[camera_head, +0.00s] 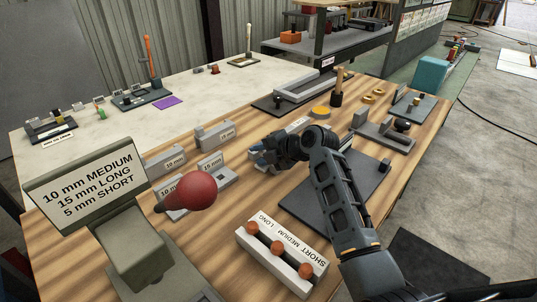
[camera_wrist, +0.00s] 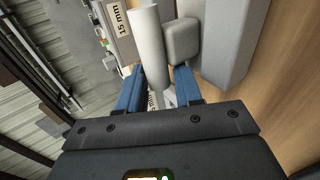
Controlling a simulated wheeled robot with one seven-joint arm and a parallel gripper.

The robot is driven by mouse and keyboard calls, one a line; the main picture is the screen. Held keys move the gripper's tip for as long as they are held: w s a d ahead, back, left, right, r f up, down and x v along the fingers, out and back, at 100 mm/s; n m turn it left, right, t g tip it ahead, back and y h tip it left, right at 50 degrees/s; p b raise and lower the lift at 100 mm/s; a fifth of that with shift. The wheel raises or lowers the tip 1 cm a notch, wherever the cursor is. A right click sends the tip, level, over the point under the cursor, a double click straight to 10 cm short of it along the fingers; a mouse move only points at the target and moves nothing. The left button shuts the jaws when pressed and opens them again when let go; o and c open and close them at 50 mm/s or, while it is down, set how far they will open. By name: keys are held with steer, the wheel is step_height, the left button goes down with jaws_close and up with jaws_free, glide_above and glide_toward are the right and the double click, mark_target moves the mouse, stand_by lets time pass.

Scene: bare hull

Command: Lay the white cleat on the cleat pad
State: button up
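My gripper (camera_head: 262,158), with blue fingertips, is low over the wooden bench beside the grey labelled blocks. In the wrist view its two fingers (camera_wrist: 160,78) stand apart. A pale, rounded, bar-like piece (camera_wrist: 147,40) shows at and beyond the gap between them; it may be the white cleat. I cannot tell whether the fingers touch it. A rounded grey block (camera_wrist: 183,42) is just beyond the right fingertip. In the head view my gripper and arm hide this spot. I cannot identify the cleat pad with certainty; a flat purple patch (camera_head: 167,102) lies on the pale table at the back left.
Grey blocks marked in mm (camera_head: 211,165) stand left of my gripper. A white rack with orange-brown knobs (camera_head: 280,254) is in front. A red knob (camera_head: 190,192) and a sign (camera_head: 88,187) stand at the front left. A dark plate (camera_head: 325,215) lies under my arm.

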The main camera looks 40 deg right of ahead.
steer(key=shift+c, duration=0.2)
jaws_close()
stand_by(0.4)
